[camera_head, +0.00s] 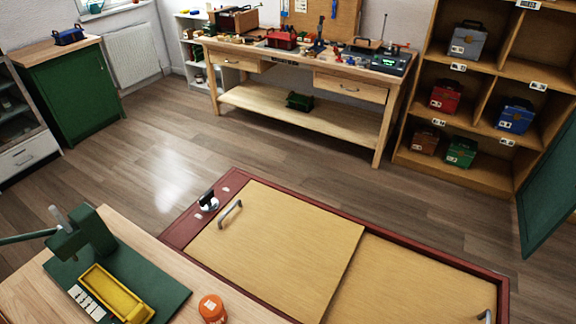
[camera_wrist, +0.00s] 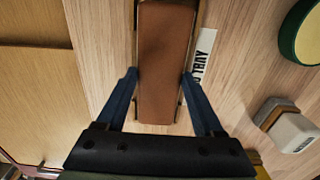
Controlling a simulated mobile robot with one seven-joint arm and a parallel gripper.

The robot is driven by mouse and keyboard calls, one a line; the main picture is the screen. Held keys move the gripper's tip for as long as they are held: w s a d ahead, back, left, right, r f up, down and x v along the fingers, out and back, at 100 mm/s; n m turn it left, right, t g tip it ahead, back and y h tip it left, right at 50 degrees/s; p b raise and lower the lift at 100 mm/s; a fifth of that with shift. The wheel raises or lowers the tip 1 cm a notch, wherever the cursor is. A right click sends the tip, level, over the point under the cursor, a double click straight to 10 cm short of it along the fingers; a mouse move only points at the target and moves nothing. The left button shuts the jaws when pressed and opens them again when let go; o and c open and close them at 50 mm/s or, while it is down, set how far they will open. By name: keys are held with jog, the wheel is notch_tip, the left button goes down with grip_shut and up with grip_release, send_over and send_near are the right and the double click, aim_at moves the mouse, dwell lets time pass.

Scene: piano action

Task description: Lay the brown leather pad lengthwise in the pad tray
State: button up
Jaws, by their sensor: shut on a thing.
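The brown leather pad (camera_wrist: 166,60) lies lengthwise up the wrist view, between the two blue fingers of my gripper (camera_wrist: 160,76). My gripper is shut on the pad across its width. Thin dark and brass-coloured edges show along both long sides of the pad, apparently the pad tray (camera_wrist: 179,108). The pad covers most of it, and I cannot tell whether the pad rests in it or is just above it. A white label ending in "TRAY" (camera_wrist: 201,62) lies to the right. Neither my gripper nor the pad shows in the head view.
In the wrist view, a white-and-brown block (camera_wrist: 288,125) and a round green-rimmed object (camera_wrist: 302,35) stand to the right on the wood top. The head view shows a yellow tray (camera_head: 117,293) on a green mat, an orange jar (camera_head: 212,308) and a workbench (camera_head: 300,75).

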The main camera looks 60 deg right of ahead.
jog(key=shift+f, duration=0.15)
jog(key=o, duration=1.4)
